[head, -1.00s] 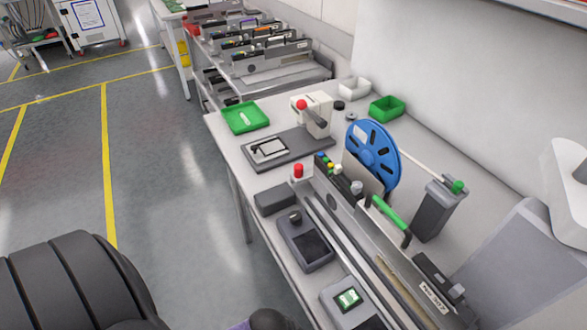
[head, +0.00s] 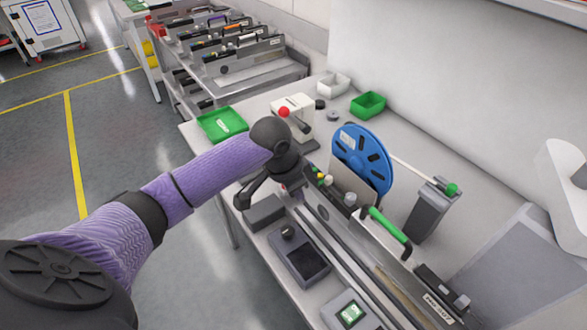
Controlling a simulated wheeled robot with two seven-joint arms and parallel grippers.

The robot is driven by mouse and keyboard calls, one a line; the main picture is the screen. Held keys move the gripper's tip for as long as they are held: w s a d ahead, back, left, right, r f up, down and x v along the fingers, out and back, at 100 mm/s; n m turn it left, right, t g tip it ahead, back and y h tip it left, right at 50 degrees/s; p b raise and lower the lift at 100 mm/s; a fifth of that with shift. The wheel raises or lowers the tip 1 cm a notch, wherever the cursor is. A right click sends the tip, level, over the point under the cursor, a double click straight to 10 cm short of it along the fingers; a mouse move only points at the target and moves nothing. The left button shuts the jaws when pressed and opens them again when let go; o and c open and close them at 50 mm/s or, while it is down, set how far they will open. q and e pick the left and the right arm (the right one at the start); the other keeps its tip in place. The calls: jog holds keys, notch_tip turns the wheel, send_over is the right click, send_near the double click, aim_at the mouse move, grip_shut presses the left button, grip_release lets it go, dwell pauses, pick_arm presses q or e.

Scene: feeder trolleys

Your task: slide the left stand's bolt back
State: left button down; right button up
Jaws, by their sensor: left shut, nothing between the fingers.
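A long feeder (head: 395,262) with a green handle (head: 390,226) and a blue reel (head: 362,158) stands along the rails. A red-topped knob beside the rail end is mostly hidden by the hand. I cannot clearly make out the left stand's bolt. My right gripper is out of view.
A dark box (head: 266,213), a grey device (head: 300,258) and a green-screen device (head: 349,314) lie along the bench's near side. A white press (head: 290,106), green tray (head: 222,124) and green bin (head: 368,104) are farther back. A feeder trolley (head: 255,77) stands beyond.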

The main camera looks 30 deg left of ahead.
pick_arm(q)
jog(key=w+a+r+n, duration=0.1)
jog(key=w+a+r, duration=0.2)
jog(key=a+r, duration=0.3)
jog(key=shift+w+r, duration=0.2)
jog(key=shift+r, duration=0.1)
jog(key=b+x, duration=0.3)
jog(key=x, duration=0.5)
jog(key=shift+w+f, duration=0.25)
jog(key=shift+f, duration=0.05)
jog(key=shift+w+d+f+t, duration=0.2)
jog(key=shift+f+t, duration=0.1)
jog(key=shift+f, duration=0.3)
